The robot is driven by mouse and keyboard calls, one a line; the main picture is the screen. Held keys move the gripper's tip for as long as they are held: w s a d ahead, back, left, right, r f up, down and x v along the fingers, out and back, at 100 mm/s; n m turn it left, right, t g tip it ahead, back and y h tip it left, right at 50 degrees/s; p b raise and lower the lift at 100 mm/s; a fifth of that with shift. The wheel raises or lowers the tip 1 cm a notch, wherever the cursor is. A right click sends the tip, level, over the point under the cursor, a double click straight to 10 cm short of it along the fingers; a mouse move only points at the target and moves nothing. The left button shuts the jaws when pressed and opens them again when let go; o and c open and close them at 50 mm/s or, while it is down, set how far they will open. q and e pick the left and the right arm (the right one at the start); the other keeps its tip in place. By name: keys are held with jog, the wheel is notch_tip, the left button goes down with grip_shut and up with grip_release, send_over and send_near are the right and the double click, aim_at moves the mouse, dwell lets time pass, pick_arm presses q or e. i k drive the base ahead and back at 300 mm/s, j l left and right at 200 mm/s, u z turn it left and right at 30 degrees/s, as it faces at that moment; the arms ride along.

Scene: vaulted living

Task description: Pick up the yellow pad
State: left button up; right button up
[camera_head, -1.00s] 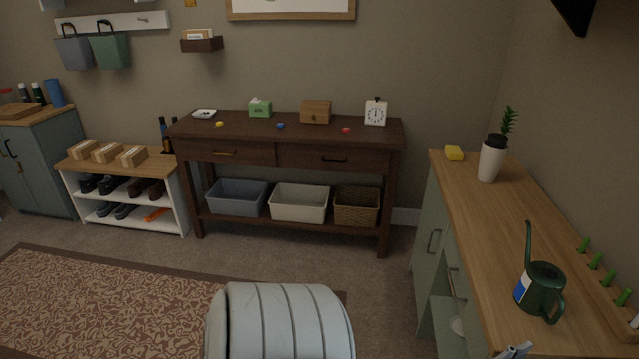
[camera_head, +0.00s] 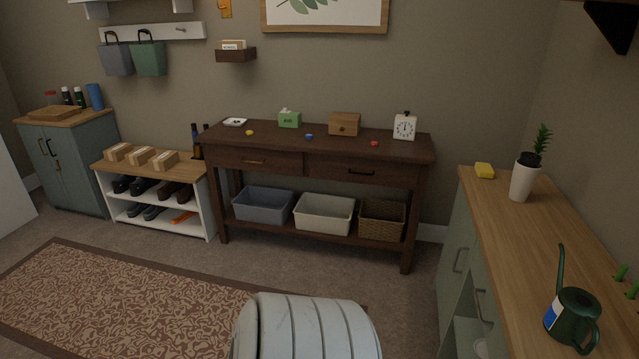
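A small yellow block-shaped pad (camera_head: 484,171) lies at the far left corner of the wooden-topped counter (camera_head: 510,235) on the right, left of a white cup. A smaller round yellow item (camera_head: 249,133) sits on the dark wooden console table (camera_head: 270,143) against the back wall. I cannot tell for certain which one is the task's pad; the block looks more like one. Neither of my grippers shows in this view.
On the counter stand a white cup (camera_head: 524,178) near a plant and a green watering can (camera_head: 573,318). The console holds a clock (camera_head: 405,126), wooden box (camera_head: 344,124) and green tissue box (camera_head: 290,119). Carpet (camera_head: 405,300) lies open between console and counter.

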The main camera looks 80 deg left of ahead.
aim_at(483, 170)
jog(key=u, duration=1.7)
jog(key=z, duration=2.75)
jog(key=u, duration=2.75)
